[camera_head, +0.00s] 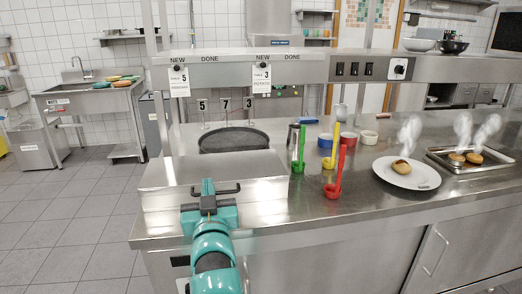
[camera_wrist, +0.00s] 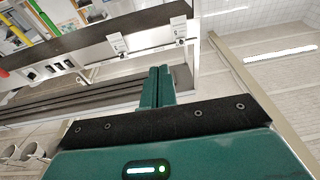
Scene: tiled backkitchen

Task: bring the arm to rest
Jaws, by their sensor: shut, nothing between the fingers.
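My gripper (camera_head: 208,187) is at the end of my teal arm, in front of the steel counter (camera_head: 262,218) in the head view. It is near the black handle of a steel lid or box (camera_head: 215,165); I cannot tell whether it touches it. In the wrist view the two teal fingers (camera_wrist: 156,85) are together with nothing between them. The wrist view is tilted and shows the overhead rail and its tickets beyond the fingers.
On the counter stand green (camera_head: 298,160), yellow (camera_head: 333,165) and red (camera_head: 337,180) ladles, a white plate (camera_head: 408,178) with steaming food, and a steaming tray (camera_head: 470,168). A dark round pan (camera_head: 233,140) lies behind the steel box. Open tiled floor (camera_head: 70,220) is at left.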

